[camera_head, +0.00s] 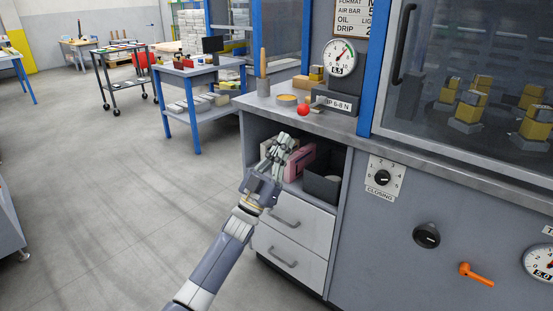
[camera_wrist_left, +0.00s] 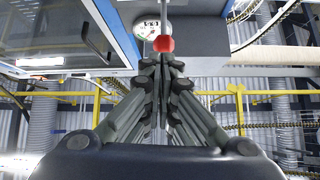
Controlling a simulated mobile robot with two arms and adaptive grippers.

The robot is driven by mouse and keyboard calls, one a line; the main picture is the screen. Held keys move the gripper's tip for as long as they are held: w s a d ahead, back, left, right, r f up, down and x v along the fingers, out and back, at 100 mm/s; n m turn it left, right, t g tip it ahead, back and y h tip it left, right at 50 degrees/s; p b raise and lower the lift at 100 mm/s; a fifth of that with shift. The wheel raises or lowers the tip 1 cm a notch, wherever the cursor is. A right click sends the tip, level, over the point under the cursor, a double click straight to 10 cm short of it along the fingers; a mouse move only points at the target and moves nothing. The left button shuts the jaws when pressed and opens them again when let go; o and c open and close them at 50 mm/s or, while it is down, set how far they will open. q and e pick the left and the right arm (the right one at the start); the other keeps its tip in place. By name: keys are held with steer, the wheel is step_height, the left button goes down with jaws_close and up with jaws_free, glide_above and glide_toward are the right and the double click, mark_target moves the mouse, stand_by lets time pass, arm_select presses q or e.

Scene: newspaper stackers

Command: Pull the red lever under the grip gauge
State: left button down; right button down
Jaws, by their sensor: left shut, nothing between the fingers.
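The grip gauge (camera_head: 339,57) has a round white dial with a green arc and reads 6.5. It stands upright on the grey counter. The red ball knob of the lever (camera_head: 303,110) sits below it at the counter's front edge, beside the plate marked GRIP 6-8 N (camera_head: 337,103). My left gripper (camera_head: 281,143) is below and left of the knob, in front of the open shelf, apart from it. Its fingers are shut and empty. In the left wrist view the red knob (camera_wrist_left: 163,44) shows just beyond the fingertips (camera_wrist_left: 163,62), with the gauge (camera_wrist_left: 152,28) behind. My right gripper is not in view.
The open shelf under the counter holds a pink box (camera_head: 299,162) and a dark bin (camera_head: 322,187). A wooden-handled tool (camera_head: 263,63) and a round tin (camera_head: 287,99) stand on the counter (camera_head: 399,142). A glazed cabinet (camera_head: 465,75) is at right. Floor at left is clear.

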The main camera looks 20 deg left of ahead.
arm_select(q)
steer(key=shift+v, duration=1.8)
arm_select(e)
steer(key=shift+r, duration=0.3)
arm_select(q)
steer(key=shift+d, duration=0.1)
